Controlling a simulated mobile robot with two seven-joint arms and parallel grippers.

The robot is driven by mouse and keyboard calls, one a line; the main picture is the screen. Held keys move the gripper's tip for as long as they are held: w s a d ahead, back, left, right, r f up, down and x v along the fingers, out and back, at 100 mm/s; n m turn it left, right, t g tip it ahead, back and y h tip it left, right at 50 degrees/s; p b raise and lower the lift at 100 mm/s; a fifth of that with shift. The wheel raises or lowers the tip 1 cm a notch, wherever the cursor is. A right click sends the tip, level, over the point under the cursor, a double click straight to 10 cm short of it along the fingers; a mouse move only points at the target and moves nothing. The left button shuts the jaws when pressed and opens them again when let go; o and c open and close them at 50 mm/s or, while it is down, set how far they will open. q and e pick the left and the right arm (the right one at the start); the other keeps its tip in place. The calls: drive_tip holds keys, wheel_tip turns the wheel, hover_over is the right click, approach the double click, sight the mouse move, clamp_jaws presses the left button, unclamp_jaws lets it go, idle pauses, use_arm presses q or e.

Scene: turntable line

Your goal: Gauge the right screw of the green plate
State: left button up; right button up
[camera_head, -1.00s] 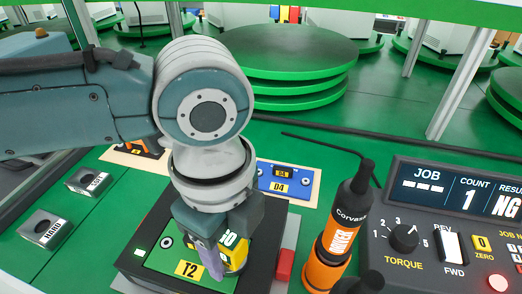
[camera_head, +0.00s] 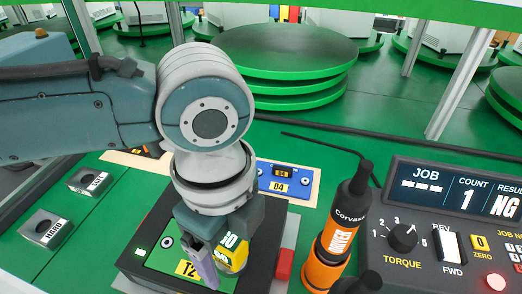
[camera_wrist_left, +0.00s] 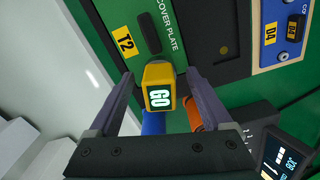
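The green plate (camera_head: 160,262), labelled T2, lies in a dark fixture at lower centre in the head view. It also shows in the left wrist view (camera_wrist_left: 165,14). Its left screw (camera_head: 166,242) shows; the right screw is hidden behind the gauge and gripper. The yellow gauge (camera_head: 238,257), with GO on its face, is over the plate's right part. It also shows in the left wrist view (camera_wrist_left: 158,82). My left gripper (camera_wrist_left: 159,76) is open, one finger each side of the gauge, with visible gaps. Whether the gauge sits on the screw I cannot tell. My right gripper is not in view.
An orange screwdriver (camera_head: 328,255) stands right of the fixture, beside a control panel (camera_head: 450,235) reading count 1 and NG. A blue plate (camera_head: 290,180) labelled D4 lies behind. Grey blocks (camera_head: 92,181) marked SET and HAND (camera_head: 45,231) are at left.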

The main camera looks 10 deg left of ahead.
sight(227, 239)
use_arm(q)
wheel_tip(227, 239, up, 10)
drive_tip(key=shift+f+p, duration=0.1)
drive_tip(key=shift+p, duration=0.95)
